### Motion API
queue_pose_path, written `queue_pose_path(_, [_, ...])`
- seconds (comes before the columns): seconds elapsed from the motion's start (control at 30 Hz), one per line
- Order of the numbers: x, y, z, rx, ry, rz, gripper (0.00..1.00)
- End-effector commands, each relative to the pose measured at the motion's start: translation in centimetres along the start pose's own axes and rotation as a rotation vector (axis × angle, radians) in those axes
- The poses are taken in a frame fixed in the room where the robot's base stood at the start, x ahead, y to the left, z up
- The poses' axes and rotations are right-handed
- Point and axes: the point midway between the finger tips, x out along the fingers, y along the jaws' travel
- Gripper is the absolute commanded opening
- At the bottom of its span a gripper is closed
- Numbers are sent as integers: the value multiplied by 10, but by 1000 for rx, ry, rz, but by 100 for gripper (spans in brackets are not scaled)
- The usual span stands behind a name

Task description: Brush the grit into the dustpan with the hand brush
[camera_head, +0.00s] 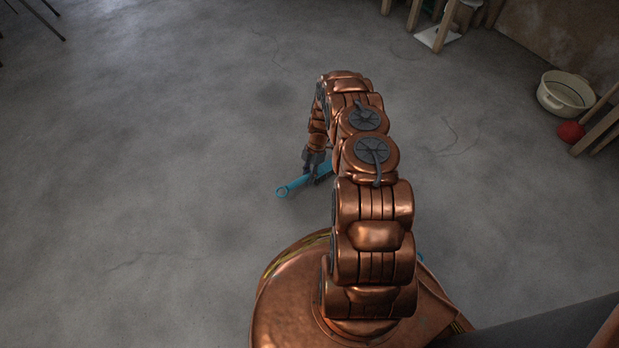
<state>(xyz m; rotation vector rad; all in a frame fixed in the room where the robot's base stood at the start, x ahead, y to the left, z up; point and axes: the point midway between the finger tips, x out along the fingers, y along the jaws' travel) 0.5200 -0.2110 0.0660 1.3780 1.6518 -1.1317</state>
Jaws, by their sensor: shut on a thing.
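My gripper (314,171) points down near the floor, left of my arm, and is shut on a blue handle. I take this for the handle of the hand brush (294,186); it has a ring at its left end. The brush's other end is hidden behind my gripper and arm, so I cannot see bristles or whether they touch the floor. A small bit of blue (420,256) shows at the right of my arm, close to my base; it may be part of the dustpan, mostly hidden. I cannot make out any grit.
The grey concrete floor (160,150) is open at the left and ahead. A cream basin (566,94), a red ball-like thing (571,132) and wooden legs (600,119) stand at the right. More wooden legs (413,14) and a white flat thing (437,38) are at the back.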

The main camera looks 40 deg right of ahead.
Motion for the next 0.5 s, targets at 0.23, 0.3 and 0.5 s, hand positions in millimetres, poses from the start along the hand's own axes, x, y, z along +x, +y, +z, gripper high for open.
queue_pose_path(0.23, [7, 1, -22, -1, 1, -2, 0])
queue_pose_path(0.3, [9, 1, -28, -1, 1, -3, 0])
queue_pose_path(0.5, [9, 1, -42, -4, -1, -1, 0])
